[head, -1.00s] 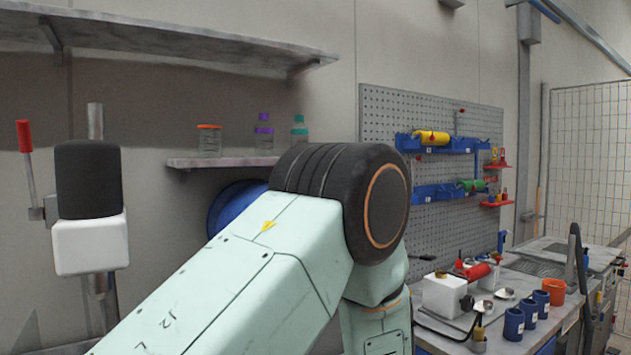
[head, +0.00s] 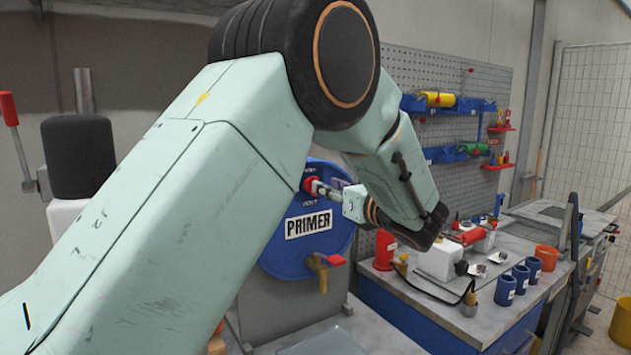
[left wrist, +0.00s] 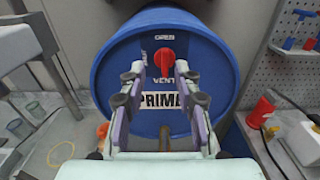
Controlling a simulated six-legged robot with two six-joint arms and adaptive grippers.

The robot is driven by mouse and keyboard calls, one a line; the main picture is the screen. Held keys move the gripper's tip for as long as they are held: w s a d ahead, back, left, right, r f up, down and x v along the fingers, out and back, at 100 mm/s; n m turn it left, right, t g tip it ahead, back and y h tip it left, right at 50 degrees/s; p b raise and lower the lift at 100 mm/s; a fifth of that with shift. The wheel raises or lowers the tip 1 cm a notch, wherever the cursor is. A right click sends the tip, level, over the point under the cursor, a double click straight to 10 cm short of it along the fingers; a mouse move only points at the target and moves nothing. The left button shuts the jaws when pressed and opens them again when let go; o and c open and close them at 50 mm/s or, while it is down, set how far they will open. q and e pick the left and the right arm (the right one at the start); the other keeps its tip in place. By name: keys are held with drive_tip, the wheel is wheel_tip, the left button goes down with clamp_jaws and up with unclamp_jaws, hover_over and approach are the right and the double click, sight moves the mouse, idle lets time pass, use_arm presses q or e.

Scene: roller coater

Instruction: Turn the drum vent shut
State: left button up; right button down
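The blue drum (head: 285,258) with a "PRIMER" label lies with its round end facing me. The red drum vent knob (head: 310,184) is on the upper part of that end; in the left wrist view the knob (left wrist: 165,60) stands upright under a label that seems to read "OPEN". My left gripper (head: 321,189) reaches the vent from the right in the head view. In the left wrist view its two fingers (left wrist: 161,71) stand on either side of the knob, with gaps showing, so it looks open. My right gripper is not in view.
A brass tap with a red handle (head: 320,264) sticks out low on the drum. The workbench (head: 395,305) at right holds a red container (head: 385,250), a white block (head: 438,262) and several blue cups (head: 507,289). A pegboard (head: 440,70) stands behind.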

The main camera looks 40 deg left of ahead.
sight(317, 179)
use_arm(q)
drive_tip(key=shift+p+x, duration=0.6)
drive_tip(key=shift+x, duration=2.25)
drive_tip(key=shift+w+d+r, duration=0.15)
drive_tip(key=shift+d, duration=0.25)
drive_tip(key=shift+w+d+r, duration=0.1)
drive_tip(key=shift+w+d, duration=0.05)
drive_tip(key=shift+d, duration=0.3)
drive_tip(key=shift+c, duration=2)
drive_tip(key=shift+s+a+f, duration=0.1)
drive_tip(key=shift+s+a, duration=0.05)
drive_tip(key=shift+a, duration=0.3)
clamp_jaws()
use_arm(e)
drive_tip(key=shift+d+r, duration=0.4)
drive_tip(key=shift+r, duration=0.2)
